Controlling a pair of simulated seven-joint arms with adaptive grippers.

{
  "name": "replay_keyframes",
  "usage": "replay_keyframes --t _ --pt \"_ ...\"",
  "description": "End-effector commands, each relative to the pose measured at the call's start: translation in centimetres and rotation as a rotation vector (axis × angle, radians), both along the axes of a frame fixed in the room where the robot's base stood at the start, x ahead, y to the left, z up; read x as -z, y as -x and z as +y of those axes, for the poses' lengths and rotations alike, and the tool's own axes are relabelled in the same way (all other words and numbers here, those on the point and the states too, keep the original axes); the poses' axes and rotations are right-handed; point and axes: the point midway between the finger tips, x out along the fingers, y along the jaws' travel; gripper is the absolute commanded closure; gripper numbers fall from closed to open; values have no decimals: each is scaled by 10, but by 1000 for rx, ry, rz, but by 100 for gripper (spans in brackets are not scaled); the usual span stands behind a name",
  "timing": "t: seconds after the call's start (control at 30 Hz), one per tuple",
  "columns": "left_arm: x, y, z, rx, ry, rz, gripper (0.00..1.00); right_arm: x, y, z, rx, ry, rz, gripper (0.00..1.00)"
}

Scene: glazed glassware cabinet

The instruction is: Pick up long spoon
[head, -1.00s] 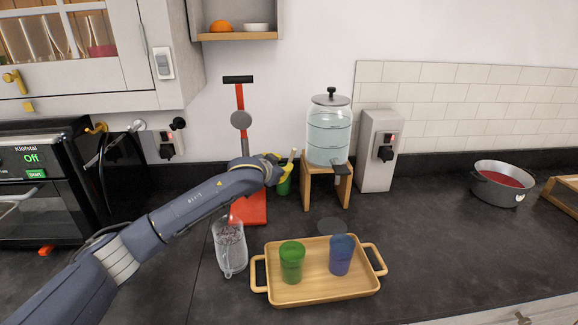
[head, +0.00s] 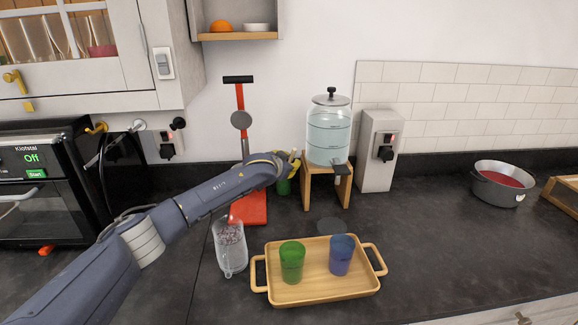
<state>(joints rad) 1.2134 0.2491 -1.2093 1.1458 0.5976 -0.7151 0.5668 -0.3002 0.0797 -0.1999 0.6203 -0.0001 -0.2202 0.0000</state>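My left gripper (head: 291,163), with yellow fingers, is at the back of the counter, just left of the drink dispenser. It is above a green container (head: 284,187), which is partly hidden behind my arm. I cannot clearly make out a long spoon. A thin pale piece shows among the fingers, but it is too small to tell whether it is a spoon handle. Whether the fingers are shut on anything cannot be told. My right gripper is not in view.
The glass dispenser (head: 328,130) stands on a wooden stand (head: 318,174), close to my gripper. A red press (head: 249,207) is behind my forearm. A clear pitcher (head: 230,247) and a wooden tray (head: 318,291) with green and blue cups are in front.

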Motion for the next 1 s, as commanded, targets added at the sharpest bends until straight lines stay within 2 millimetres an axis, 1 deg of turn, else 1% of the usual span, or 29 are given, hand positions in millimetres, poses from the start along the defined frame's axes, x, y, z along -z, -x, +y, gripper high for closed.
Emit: replay_keyframes --t 0.2,0.47,0.5,0.7,1.0 --pt "2 -8 -3 0 0 -1 80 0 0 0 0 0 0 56" --pt "3 -8 -3 1 1 -2 80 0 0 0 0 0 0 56" --pt "3 -8 -3 0 0 -1 78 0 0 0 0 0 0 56" --pt "3 -8 -3 0 0 -1 100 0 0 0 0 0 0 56" --pt "3 -8 -3 0 0 -1 100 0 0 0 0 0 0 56"
